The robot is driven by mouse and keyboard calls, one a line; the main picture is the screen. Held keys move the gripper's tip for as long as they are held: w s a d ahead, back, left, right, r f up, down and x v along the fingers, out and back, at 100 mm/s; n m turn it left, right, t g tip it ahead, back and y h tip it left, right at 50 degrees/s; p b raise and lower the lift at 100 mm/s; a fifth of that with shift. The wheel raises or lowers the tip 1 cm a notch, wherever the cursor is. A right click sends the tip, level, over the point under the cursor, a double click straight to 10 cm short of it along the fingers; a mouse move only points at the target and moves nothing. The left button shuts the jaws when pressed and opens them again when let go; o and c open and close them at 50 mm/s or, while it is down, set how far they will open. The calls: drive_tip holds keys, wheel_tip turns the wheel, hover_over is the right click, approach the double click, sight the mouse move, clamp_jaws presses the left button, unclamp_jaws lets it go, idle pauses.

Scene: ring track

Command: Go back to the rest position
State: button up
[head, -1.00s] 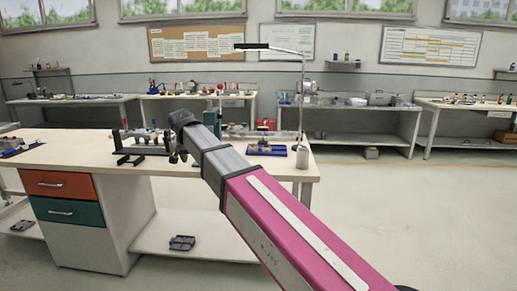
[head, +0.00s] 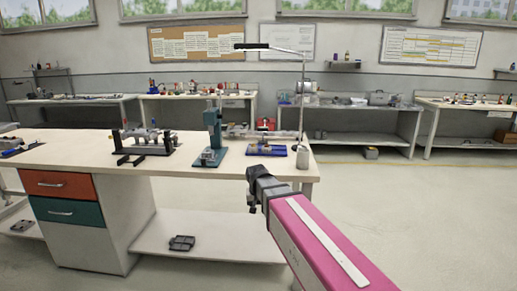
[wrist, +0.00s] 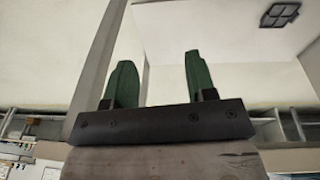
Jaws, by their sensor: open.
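My gripper (head: 252,190) is at the end of my magenta and grey arm in the head view, in front of the workbench's front edge, at the right part of the bench. In the wrist view my gripper (wrist: 157,80) shows two green fingers standing apart, with nothing between them. In the head view the fingers themselves are hard to make out.
The workbench (head: 75,156) bears a black fixture (head: 147,142), a teal press (head: 212,135), a blue tray (head: 266,150) and a light cup (head: 302,157). A low shelf (head: 215,228) is below. Open floor (head: 420,215) lies to the right.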

drive_tip(key=s+d+f+g, duration=0.1)
drive_tip(key=s+d+f, duration=0.5)
drive_tip(key=d, duration=0.3)
drive_tip(key=s+d+f+g, duration=0.1)
drive_tip(key=s+d+f, duration=0.5)
drive_tip(key=d+f, duration=0.2)
drive_tip(key=shift+d+y, duration=0.4)
drive_tip(key=shift+d, duration=0.4)
